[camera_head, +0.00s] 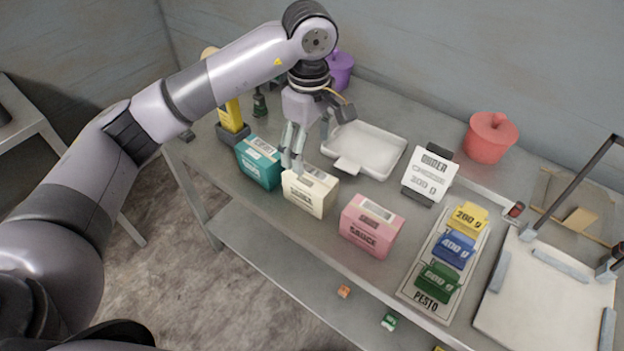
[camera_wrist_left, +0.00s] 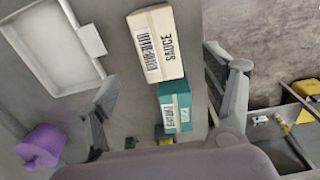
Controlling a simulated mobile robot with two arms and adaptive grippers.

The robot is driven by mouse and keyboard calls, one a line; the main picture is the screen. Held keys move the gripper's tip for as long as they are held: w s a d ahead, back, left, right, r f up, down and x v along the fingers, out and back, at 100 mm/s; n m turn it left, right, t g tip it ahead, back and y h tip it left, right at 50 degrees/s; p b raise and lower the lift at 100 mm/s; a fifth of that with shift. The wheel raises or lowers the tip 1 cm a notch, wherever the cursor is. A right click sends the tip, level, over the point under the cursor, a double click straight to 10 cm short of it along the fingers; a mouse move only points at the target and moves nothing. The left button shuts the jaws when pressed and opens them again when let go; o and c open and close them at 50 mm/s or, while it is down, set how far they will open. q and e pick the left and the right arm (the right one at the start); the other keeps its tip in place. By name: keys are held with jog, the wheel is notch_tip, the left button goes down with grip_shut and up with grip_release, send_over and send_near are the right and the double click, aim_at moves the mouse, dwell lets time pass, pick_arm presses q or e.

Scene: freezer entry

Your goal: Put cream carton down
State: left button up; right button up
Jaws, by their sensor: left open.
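The cream carton (camera_head: 310,193), with a white label on top, stands upright near the front edge of the steel table, between a teal carton (camera_head: 258,165) and a pink carton (camera_head: 370,226). My left gripper (camera_head: 292,163) is above and just behind the cream carton's left end, fingers pointing down, open and empty. In the left wrist view the cream carton (camera_wrist_left: 172,60) shows the word SAUCE and lies between the spread fingers of my gripper (camera_wrist_left: 170,75), with the teal carton (camera_wrist_left: 177,105) next to it. Whether a finger touches the carton I cannot tell. My right gripper is out of view.
A white tray (camera_head: 378,146) lies behind the cartons. An order card (camera_head: 430,176), a pesto board with yellow, blue and green weight tags (camera_head: 424,297), and a red pot (camera_head: 491,136) stand to the right. A purple pot (camera_head: 341,69) is at the back. A lower shelf (camera_head: 270,260) is underneath.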

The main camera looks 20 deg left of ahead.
aim_at(309, 178)
pick_arm(q)
jog(key=f, duration=0.2)
jog(key=f+p, duration=0.1)
jog(key=shift+s+f, duration=0.3)
jog(key=shift+f, duration=0.05)
jog(key=shift+w+f+p, duration=0.2)
jog(key=shift+f+p, duration=0.2)
jog(key=shift+f, duration=0.6)
notch_tip(309, 178, down, 3)
jog(key=shift+w+f+p, duration=0.15)
jog(key=shift+f+p, duration=0.05)
jog(key=shift+p, duration=0.3)
jog(key=shift+f+p, duration=0.35)
jog(key=shift+f, duration=0.05)
jog(key=f+p, duration=0.1)
jog(key=f, duration=0.2)
jog(key=shift+w+a+f+p, duration=0.1)
jog(key=shift+w+f+p, duration=0.1)
jog(key=shift+f+p, duration=0.2)
jog(key=shift+f, duration=0.25)
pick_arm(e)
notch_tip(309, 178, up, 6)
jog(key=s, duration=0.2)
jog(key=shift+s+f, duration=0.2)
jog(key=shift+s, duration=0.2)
pick_arm(q)
jog(key=shift+c, duration=0.2)
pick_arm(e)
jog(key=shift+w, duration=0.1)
